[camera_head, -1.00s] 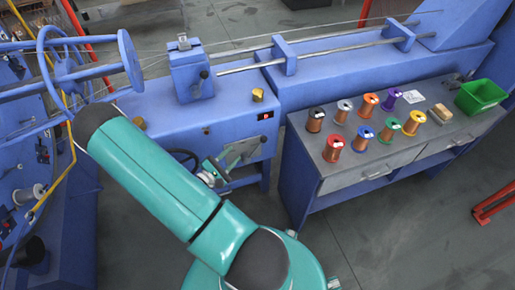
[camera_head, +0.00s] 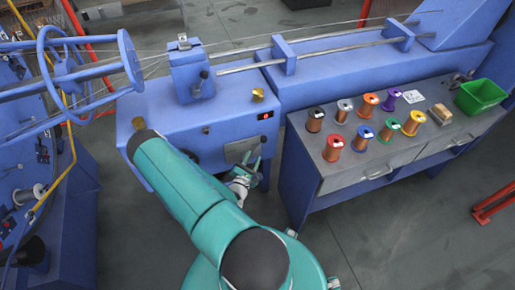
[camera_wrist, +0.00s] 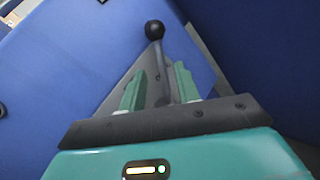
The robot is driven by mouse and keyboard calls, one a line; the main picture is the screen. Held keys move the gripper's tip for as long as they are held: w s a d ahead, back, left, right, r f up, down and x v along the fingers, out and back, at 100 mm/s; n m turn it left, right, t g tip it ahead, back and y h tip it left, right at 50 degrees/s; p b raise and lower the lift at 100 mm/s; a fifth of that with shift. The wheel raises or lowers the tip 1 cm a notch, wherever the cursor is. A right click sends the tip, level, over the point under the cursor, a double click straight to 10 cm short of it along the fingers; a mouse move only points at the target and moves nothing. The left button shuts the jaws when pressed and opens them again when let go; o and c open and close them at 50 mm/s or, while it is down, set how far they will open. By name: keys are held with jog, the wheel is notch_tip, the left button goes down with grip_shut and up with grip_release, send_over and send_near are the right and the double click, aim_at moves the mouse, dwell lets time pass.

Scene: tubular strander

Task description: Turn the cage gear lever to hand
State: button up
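The cage gear lever, a thin grey rod with a black ball knob (camera_wrist: 154,30), shows in the wrist view in front of a grey plate (camera_wrist: 123,88) on the blue machine. My gripper (camera_wrist: 160,82) has its two green fingers apart, one on each side of the rod in the picture. The knob stands beyond the fingertips. I see no clear contact, and the rod's lower end is hidden by my gripper. In the head view my gripper (camera_head: 250,163) is at the machine's front, just below a small dark knob (camera_head: 263,138) that looks like the lever's.
The blue machine (camera_head: 188,122) has a red-lit switch (camera_head: 265,115) above my gripper. A blue bench (camera_head: 307,172) with several wire spools and a green bin (camera_head: 480,96) stands close on the right. A wheel-like cage (camera_head: 75,72) is at the left.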

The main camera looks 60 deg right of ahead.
aim_at(258, 146)
jog(key=d, duration=0.6)
jog(key=shift+w+d, duration=0.1)
jog(key=shift+w, duration=0.25)
grip_shut()
